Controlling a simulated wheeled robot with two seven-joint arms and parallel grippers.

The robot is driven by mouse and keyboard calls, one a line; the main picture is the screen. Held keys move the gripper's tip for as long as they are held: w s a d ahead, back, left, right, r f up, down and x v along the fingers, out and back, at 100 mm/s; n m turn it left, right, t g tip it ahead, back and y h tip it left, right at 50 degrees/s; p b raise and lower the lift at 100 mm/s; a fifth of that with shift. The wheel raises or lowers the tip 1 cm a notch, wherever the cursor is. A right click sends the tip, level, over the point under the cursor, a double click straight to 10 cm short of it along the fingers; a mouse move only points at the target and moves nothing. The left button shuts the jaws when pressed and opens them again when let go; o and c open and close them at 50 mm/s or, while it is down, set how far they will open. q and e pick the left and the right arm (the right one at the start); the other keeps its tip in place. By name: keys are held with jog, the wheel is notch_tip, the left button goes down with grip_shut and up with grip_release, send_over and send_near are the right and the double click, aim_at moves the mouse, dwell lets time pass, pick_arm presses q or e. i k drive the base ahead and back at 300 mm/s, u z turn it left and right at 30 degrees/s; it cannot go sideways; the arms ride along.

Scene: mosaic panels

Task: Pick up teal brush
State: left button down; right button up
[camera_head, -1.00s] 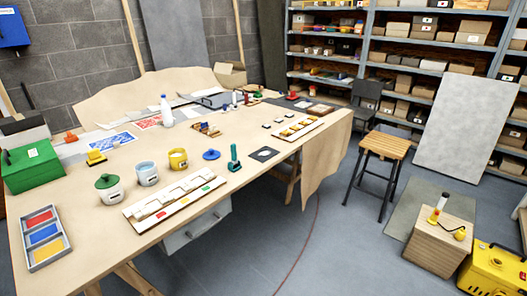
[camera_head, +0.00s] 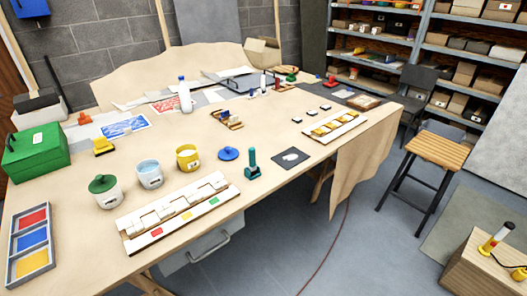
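Neither of my grippers is in the picture.
A white slotted rack (camera_head: 178,212) lies left of the brush. Three pots stand behind the rack: white with a green lid (camera_head: 105,191), light blue (camera_head: 149,173) and yellow (camera_head: 187,157). A stool (camera_head: 430,155) stands right of the table, with open floor before it.

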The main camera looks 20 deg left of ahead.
aim_at(253, 167)
jog(key=u, duration=0.5)
jog(key=i, duration=0.95)
jog(key=u, duration=0.65)
